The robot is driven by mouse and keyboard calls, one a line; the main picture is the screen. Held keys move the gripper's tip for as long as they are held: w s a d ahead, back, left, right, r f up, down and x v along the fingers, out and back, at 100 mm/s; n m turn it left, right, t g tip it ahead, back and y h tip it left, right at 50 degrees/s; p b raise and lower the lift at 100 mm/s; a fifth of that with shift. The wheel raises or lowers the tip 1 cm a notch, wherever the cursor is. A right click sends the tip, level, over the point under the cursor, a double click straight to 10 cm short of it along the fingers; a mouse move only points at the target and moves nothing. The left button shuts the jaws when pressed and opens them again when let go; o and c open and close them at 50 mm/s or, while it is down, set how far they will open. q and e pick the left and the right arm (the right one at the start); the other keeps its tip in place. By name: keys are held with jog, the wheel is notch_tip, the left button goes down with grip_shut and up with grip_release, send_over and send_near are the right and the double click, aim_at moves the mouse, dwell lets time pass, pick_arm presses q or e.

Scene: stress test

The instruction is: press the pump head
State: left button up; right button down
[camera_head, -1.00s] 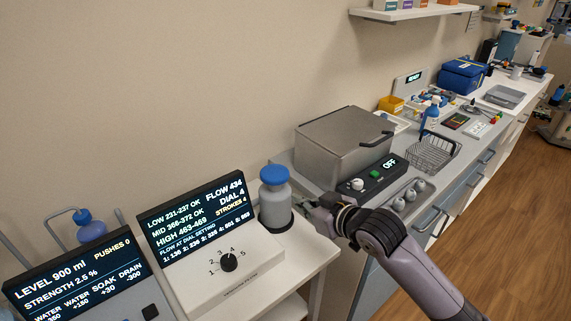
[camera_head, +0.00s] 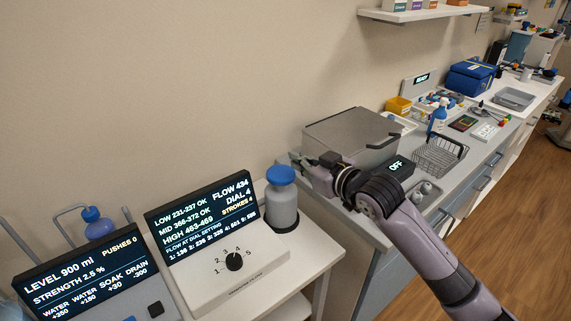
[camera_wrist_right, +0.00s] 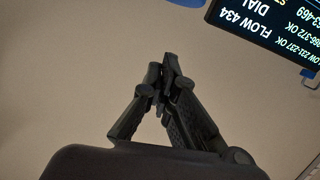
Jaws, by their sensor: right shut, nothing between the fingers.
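The pump head (camera_head: 281,175) is a blue cap on a grey bottle (camera_head: 282,205) standing upright at the right of the metering-pump unit. A blue edge, likely the pump head, shows at the top of the right wrist view (camera_wrist_right: 187,2). My right gripper (camera_head: 299,160) is shut and empty, just right of the pump head and a little higher in the picture. Its closed fingers (camera_wrist_right: 160,84) show in the right wrist view against the wall. I see no contact with the pump head. My left gripper is not in view.
The pump unit's screen (camera_head: 202,217) reads FLOW 434, DIAL 4, STROKES 4, with LOW and MID marked OK; its black knob (camera_head: 234,261) sits below. Another screen (camera_head: 85,276) stands left. A grey metal box (camera_head: 350,135) and wire basket (camera_head: 440,158) lie behind my right arm.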

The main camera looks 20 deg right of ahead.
send_over(285, 176)
jog(key=shift+s+f+p, duration=0.4)
jog(key=shift+s+f, duration=0.05)
jog(key=shift+f, duration=0.1)
jog(key=f, duration=0.3)
jog(key=shift+w+f+p, duration=0.15)
jog(key=shift+w+p, duration=0.15)
jog(key=shift+w, duration=0.05)
jog(key=shift+f, duration=0.5)
